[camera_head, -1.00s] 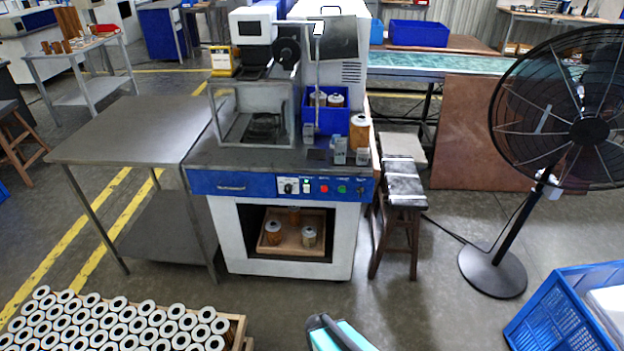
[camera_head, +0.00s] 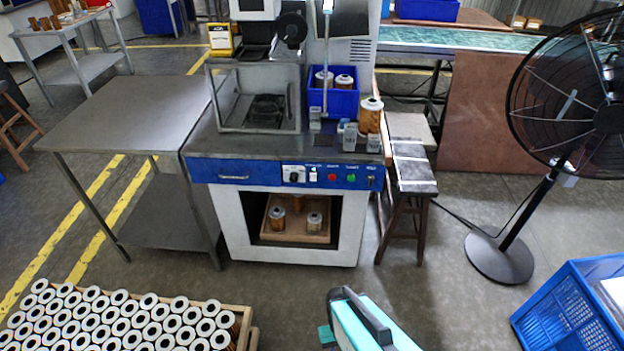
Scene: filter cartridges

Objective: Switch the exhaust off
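The machine's blue control panel (camera_head: 265,174) faces me on the front of the white workstation. On it, left to right, are a black rotary knob (camera_head: 294,175) on a white plate, a small white switch (camera_head: 313,175), a red button (camera_head: 332,177), a green button (camera_head: 351,178) and a small key-like switch (camera_head: 370,181). Labels above them are too small to read, so I cannot tell which is the exhaust control or its setting. A teal and dark part of my arm shows at the bottom centre, well apart from the panel. No gripper fingers are in view.
A grey side table (camera_head: 130,115) adjoins the workstation on the left. A wooden stool (camera_head: 408,185) stands on its right, with a black fan (camera_head: 505,255) beyond. A crate of cartridges (camera_head: 243,325) lies front left, a blue crate (camera_head: 555,315) front right. Floor before the panel is clear.

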